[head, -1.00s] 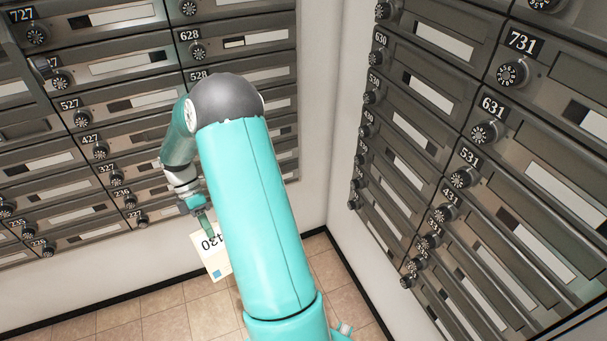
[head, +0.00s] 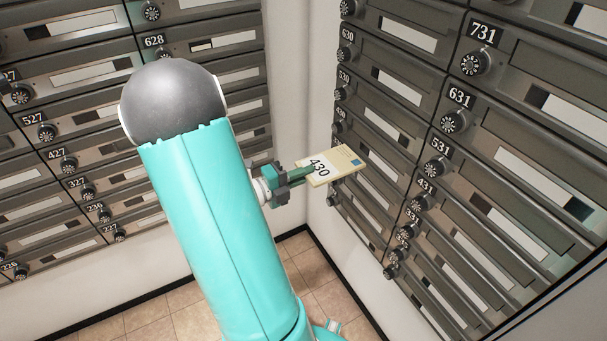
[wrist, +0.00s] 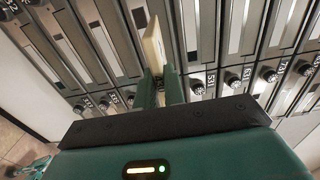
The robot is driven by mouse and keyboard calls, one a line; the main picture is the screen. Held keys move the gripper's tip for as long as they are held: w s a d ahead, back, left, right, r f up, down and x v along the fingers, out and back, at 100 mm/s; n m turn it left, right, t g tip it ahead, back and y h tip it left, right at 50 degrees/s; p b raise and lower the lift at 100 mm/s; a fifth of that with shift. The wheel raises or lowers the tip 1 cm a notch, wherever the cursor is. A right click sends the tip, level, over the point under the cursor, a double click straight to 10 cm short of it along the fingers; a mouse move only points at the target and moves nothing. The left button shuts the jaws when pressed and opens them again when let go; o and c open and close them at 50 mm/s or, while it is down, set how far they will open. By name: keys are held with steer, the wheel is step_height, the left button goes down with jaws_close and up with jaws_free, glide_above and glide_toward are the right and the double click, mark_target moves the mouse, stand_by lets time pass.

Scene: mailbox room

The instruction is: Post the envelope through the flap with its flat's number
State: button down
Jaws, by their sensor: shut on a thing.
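The envelope (head: 345,163) is cream, with the number 430 on a white label and a small blue mark near its far corner. My gripper (head: 303,178) is shut on its near end and holds it in the air, pointing right towards the right-hand mailbox wall. In the wrist view the envelope (wrist: 155,45) is seen nearly edge-on between my fingers (wrist: 160,88). The 430 mailbox plate (head: 340,113) is on the right wall, in its left column, just above the envelope in the picture. The envelope hides part of the boxes behind it. I cannot tell whether it touches the wall.
The 530 plate (head: 343,77) is above 430. The neighbouring column holds 731 (head: 482,33), 631 and 431 (head: 425,186). Round dials stick out beside the flaps. Another mailbox wall (head: 60,190) stands at left. A white wall strip fills the corner above the tiled floor (head: 180,315).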

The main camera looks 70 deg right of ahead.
glide_toward(377, 146)
steer(key=shift+v, duration=1.65)
steer(key=shift+d, duration=0.1)
steer(key=shift+x, duration=6.1)
steer(key=c, duration=1.5)
jaws_free()
